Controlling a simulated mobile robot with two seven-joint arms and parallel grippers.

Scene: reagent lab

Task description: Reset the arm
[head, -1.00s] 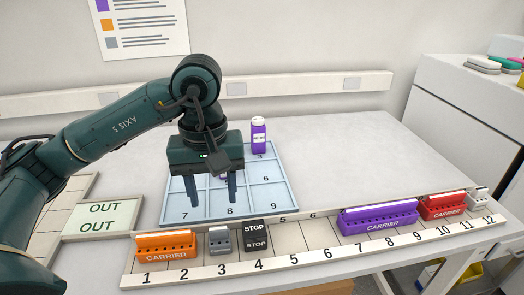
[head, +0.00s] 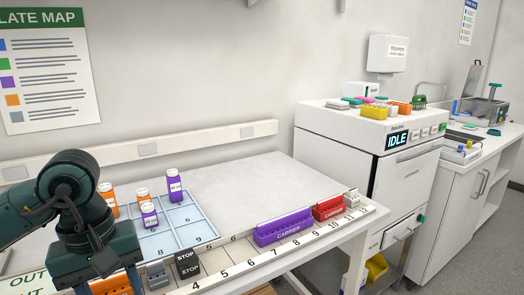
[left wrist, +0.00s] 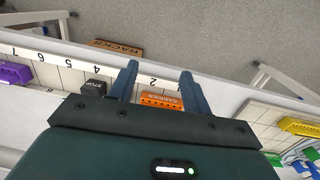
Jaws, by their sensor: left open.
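My left gripper (left wrist: 160,82) is open and empty, its two blue fingers apart in the left wrist view. Between and beyond them shows the orange carrier (left wrist: 161,101) on the numbered rail, with clear space around the fingertips. In the head view the dark green body of my left arm is at the lower left, over the rail's left end. It partly covers the orange carrier (head: 112,286), and its fingertips are hidden there. My right gripper is in neither view.
The numbered rail (head: 225,268) also holds a grey block (head: 157,275), a STOP block (head: 187,264), a purple carrier (head: 284,229) and a red carrier (head: 328,208). Purple and orange bottles stand at the blue grid tray (head: 196,227). The back of the table is clear.

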